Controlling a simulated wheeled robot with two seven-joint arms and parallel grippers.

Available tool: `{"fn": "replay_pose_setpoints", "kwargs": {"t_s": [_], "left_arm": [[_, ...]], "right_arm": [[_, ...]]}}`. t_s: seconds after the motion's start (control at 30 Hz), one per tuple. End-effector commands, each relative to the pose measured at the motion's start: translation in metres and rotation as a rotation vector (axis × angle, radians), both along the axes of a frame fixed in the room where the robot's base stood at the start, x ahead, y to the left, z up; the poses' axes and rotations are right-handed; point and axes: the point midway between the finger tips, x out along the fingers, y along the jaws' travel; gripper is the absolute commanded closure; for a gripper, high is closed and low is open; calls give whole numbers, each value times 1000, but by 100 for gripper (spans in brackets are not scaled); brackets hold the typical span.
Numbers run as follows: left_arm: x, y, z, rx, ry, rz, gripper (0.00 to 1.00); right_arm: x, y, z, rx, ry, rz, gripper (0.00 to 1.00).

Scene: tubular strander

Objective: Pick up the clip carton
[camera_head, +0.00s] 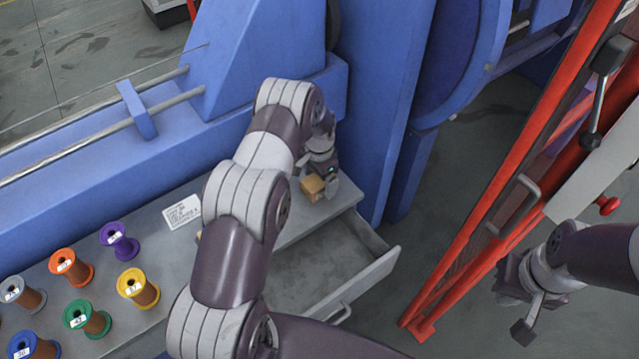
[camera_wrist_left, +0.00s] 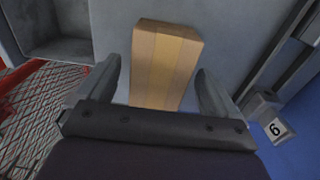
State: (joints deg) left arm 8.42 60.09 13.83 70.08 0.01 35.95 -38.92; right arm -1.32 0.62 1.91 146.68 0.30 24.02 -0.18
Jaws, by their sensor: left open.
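The clip carton, a small tan box (camera_head: 312,187), stands on the grey worktop near the blue machine wall, just behind the open drawer. In the left wrist view the carton (camera_wrist_left: 165,58) shows between the two fingers, with a lighter tape band down its middle. My left gripper (camera_head: 320,180) is open at the carton, one finger on each side. Gaps show between carton and fingers in the wrist view (camera_wrist_left: 162,88). My right gripper (camera_head: 525,305) hangs at the right over the floor, away from the worktop; its finger opening is unclear.
An open, empty-looking grey drawer (camera_head: 384,266) juts out below the worktop. Several coloured wire spools (camera_head: 138,287) stand at the left, with a white label card (camera_head: 182,212) nearer the arm. A red frame (camera_head: 500,190) rises at the right. My left arm hides part of the worktop.

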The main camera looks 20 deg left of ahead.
Motion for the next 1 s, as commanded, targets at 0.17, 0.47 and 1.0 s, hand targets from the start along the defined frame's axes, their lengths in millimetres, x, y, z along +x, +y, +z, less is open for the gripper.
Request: {"fn": "replay_pose_setpoints", "kwargs": {"t_s": [0.17,0.47,1.0], "left_arm": [[0,0,0,1,1,0,55],[0,0,0,0,1,0,77],[-4,-26,56,-1,-1,-5,77]], "right_arm": [[0,0,0,0,0,0,100],[0,0,0,0,0,0,100],[0,0,-8,0,0,0,100]]}}
